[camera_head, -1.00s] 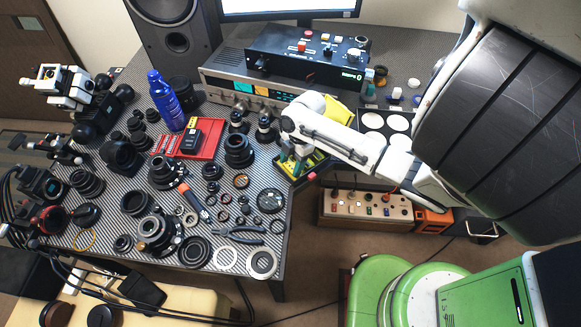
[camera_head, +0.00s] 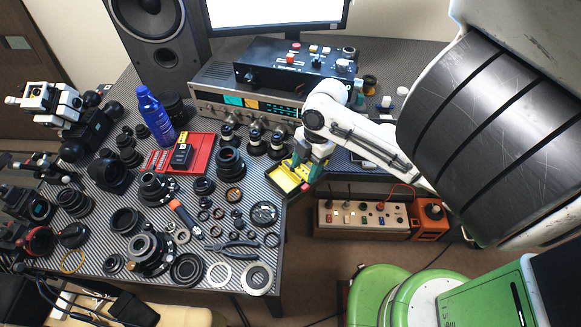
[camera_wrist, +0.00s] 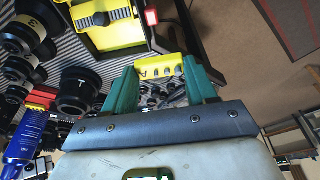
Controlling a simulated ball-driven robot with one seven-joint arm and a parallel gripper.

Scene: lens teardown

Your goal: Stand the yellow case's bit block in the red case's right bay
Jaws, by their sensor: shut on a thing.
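The yellow case (camera_head: 283,184) stands open near the desk's right front edge. In the wrist view the yellow case (camera_wrist: 112,43) shows at the top, with a dark ribbed part inside. My gripper (camera_wrist: 160,80) has green fingers shut on the yellow bit block (camera_wrist: 160,67), which bears a dark letter and a row of dark spots. In the head view my gripper (camera_head: 308,166) is beside and above the yellow case; the block is hard to make out there. The red case (camera_head: 203,152) lies further left, with red strips, a black block and a yellow piece in it.
Black lenses (camera_head: 229,162) stand between the two cases. A silver amplifier (camera_head: 215,96) borders the desk's back.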

